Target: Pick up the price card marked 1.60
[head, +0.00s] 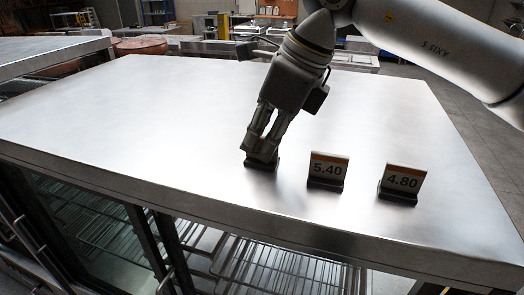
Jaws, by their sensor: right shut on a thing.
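My right gripper (262,147) points down at the front middle of the steel counter and is shut on a small card stand (261,164). The fingers cover the stand's face, so its number cannot be read. The stand's dark base is at the counter top; I cannot tell whether it touches. To its right stand two price cards in dark bases, one marked 5.40 (328,169) and one marked 4.80 (402,181). No marking of 1.60 is readable. My left gripper is not in view.
The steel counter top (150,110) is bare to the left and behind. Its front edge runs close below the cards. Under it are glass doors and wire racks (280,265). Another steel unit (40,55) stands at the far left, with copper-coloured pans (140,46) behind.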

